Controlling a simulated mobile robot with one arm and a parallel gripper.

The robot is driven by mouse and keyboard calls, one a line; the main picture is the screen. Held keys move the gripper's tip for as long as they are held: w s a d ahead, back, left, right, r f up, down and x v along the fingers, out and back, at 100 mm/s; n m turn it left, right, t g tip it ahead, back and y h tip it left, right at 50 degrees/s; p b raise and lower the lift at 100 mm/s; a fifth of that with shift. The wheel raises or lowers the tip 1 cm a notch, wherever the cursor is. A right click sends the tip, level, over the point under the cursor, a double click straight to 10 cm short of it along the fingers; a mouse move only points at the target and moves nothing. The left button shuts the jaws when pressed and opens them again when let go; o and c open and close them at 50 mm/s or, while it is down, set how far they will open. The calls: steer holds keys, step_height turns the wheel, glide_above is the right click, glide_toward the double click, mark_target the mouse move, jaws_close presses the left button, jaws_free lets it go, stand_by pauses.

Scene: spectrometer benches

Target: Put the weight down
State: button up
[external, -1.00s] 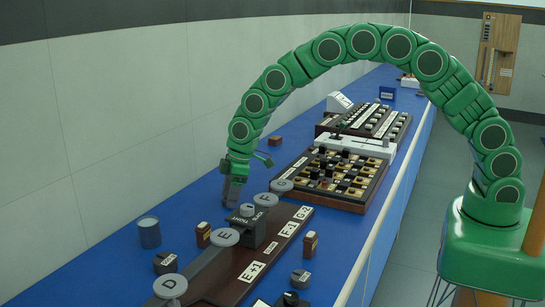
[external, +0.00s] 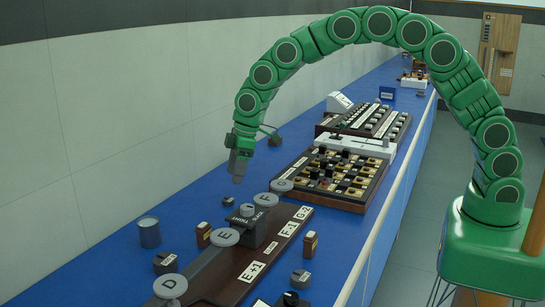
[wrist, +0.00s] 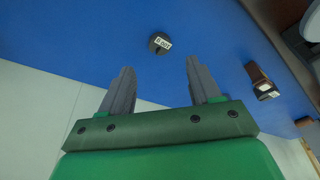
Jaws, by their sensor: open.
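A small dark round weight (wrist: 157,44) with a white label lies on the blue bench top (wrist: 95,35) in the wrist view, beyond my fingertips and apart from them. In the external view a small dark piece (external: 228,202) on the bench below my gripper looks like the same weight. My gripper (external: 237,181) points down above the bench, near the wall side of the long dark labelled board (external: 265,262). In the wrist view my gripper (wrist: 160,65) has its two grey fingers wide apart with nothing between them.
Dark labelled pieces (external: 166,263) (external: 301,278), a brown block (external: 203,234) and a blue-grey cylinder (external: 149,232) stand around the board. Grey lettered discs (external: 225,237) rise along it. A game board (external: 330,198) stands farther back. Bare bench lies left of my gripper, towards the wall.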

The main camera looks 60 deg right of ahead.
steer(key=s+d+r+m+g, duration=0.1)
steer(key=s+d+r, duration=0.4)
steer(key=s, duration=0.3)
steer(key=s+d+r+m+h, duration=0.15)
steer(key=s+d+r, duration=0.25)
steer(key=s, duration=0.4)
steer(key=s+d+r+m+g, duration=0.1)
steer(key=s+d+r+m, duration=0.1)
steer(key=s+d+r, duration=0.45)
steer(key=s+d+m+g, duration=0.1)
steer(key=s+d+m, duration=0.1)
steer(key=s, duration=1.2)
steer(key=s+d+f+m+g, duration=0.1)
steer(key=s+d, duration=0.3)
steer(key=s, duration=1.1)
steer(key=shift+s+d+f+m+h, duration=0.3)
steer(key=shift+d+m+h, duration=0.1)
steer(key=shift+m, duration=0.25)
